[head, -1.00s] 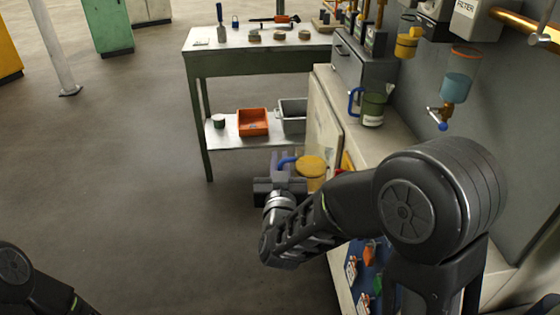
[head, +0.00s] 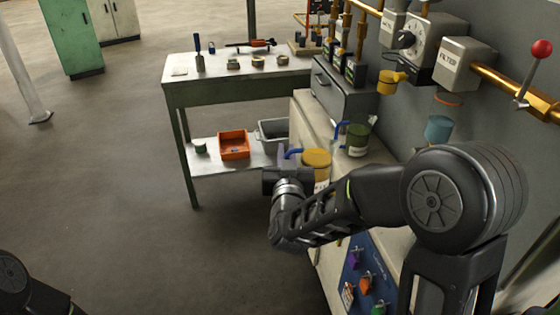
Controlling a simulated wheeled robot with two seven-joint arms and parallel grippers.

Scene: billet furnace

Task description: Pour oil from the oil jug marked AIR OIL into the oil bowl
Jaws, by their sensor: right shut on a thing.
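My right gripper (head: 287,165) is shut on the blue handle (head: 293,152) of a jug with a yellow top (head: 316,158). The jug looks about upright, in front of the cream bench; its label is mostly hidden and unreadable. A green jug (head: 357,140) with a blue handle stands on the bench; its label is too small to read. A yellow cup-shaped bowl (head: 390,84) is at the wall units above the bench. A bluish clear bowl (head: 438,129) is below the FILTER box. I cannot tell which is the oil bowl. My left gripper is out of view.
A green workbench (head: 240,83) with small parts stands behind. Its lower shelf holds an orange bin (head: 233,145) and a grey bin (head: 273,130). A grey cabinet (head: 340,88), the FILTER box (head: 467,64) and brass pipes crowd the wall.

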